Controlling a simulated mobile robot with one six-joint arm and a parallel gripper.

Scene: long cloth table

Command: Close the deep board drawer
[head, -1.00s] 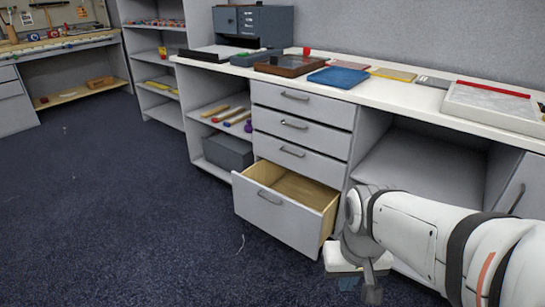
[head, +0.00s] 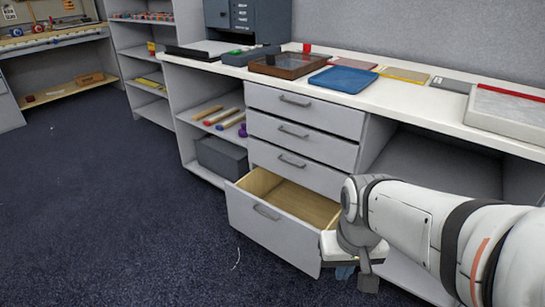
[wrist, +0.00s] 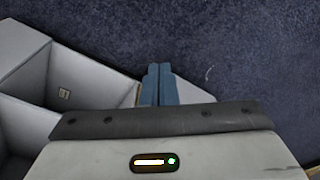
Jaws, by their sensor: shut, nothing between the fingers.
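The deep board drawer (head: 268,222) is the bottom one of the drawer stack in the head view. It stands pulled out, with a grey front, a bar handle (head: 266,212) and a bare wooden inside where visible. My gripper (head: 345,271) is low at the drawer's right front corner and hides part of it. Its blue fingers are together and hold nothing, as the wrist view shows (wrist: 159,84). Pale panels and a thin wooden edge lie left of the fingers there. I cannot tell whether the fingers touch the drawer.
Three shut drawers (head: 305,142) sit above the open one. The worktop (head: 400,100) carries a blue tray (head: 343,80), a brown framed box (head: 287,65) and other flat items. Open shelves (head: 215,135) stand left of the stack. The dark carpet (head: 110,200) at left is clear.

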